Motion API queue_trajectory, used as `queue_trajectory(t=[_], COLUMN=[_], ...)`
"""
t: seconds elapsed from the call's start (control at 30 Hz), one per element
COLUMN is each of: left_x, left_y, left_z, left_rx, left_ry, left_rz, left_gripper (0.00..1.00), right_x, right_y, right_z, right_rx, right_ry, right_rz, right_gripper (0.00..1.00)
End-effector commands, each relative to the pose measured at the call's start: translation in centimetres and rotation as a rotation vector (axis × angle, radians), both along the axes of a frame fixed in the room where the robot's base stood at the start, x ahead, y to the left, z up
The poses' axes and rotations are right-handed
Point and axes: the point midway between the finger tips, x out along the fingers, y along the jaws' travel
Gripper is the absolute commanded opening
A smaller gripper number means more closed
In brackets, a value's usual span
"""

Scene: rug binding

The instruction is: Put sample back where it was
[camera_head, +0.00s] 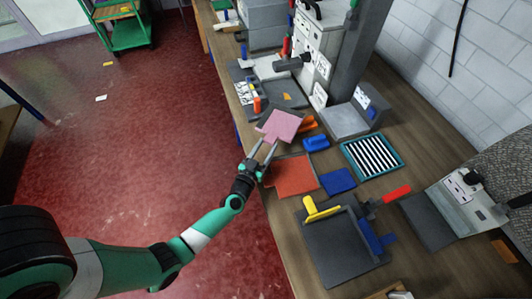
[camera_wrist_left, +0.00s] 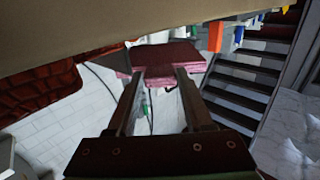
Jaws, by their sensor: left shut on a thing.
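My left gripper (camera_head: 268,148) reaches over the bench's near edge and is shut on a flat pink sample (camera_head: 281,125). The sample is held by its near edge, in front of a dark plate (camera_head: 264,112). Whether it touches anything below cannot be told. In the left wrist view the two fingers (camera_wrist_left: 162,75) meet the sample's pink edge, and its darker face (camera_wrist_left: 165,55) shows above them. On the bench (camera_head: 290,225) lie an orange-red square (camera_head: 294,176), a blue square (camera_head: 338,181) and a striped sample (camera_head: 372,156) in a teal frame. My right gripper is not in view.
A grey machine (camera_head: 318,45) stands at the back of the bench. Orange clips (camera_head: 308,123) and a blue block (camera_head: 316,143) lie close to the held sample. A dark board (camera_head: 345,252) with a yellow-handled tool (camera_head: 322,211) is at the front. A green cart (camera_head: 128,35) stands on the red floor.

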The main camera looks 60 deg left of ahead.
Motion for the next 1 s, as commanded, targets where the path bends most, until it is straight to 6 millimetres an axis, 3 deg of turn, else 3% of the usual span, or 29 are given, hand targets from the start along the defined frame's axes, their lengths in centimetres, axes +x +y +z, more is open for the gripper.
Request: queue_trajectory(t=[0.03, 0.23, 0.5, 0.53, 0.6, 0.7, 1.0], left_x=[0.01, 0.01, 0.00, -0.01, -0.01, -0.01, -0.01], left_y=[0.00, -0.02, -0.02, -0.03, -0.03, -0.03, -0.03], left_z=[-0.65, -0.25, -1.14, -1.06, -1.01, -1.01, -0.66], left_rx=[0.001, 0.001, 0.001, 0.001, 0.001, 0.001, 0.001], left_ry=[-0.001, -0.001, -0.001, -0.001, -0.001, -0.001, -0.001], left_rz=[0.000, 0.000, 0.000, 0.000, 0.000, 0.000, 0.000], left_gripper=[0.00, 0.00, 0.00, 0.55, 0.68, 0.81, 0.81], right_x=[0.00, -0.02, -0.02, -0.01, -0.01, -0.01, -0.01], right_y=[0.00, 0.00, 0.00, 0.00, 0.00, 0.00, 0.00], right_z=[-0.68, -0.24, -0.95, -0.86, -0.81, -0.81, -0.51], right_rx=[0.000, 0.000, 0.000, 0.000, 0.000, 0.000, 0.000], right_ry=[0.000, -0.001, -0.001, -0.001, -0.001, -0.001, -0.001], right_rz=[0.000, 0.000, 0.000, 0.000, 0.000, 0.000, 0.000], right_gripper=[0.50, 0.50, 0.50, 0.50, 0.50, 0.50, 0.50])
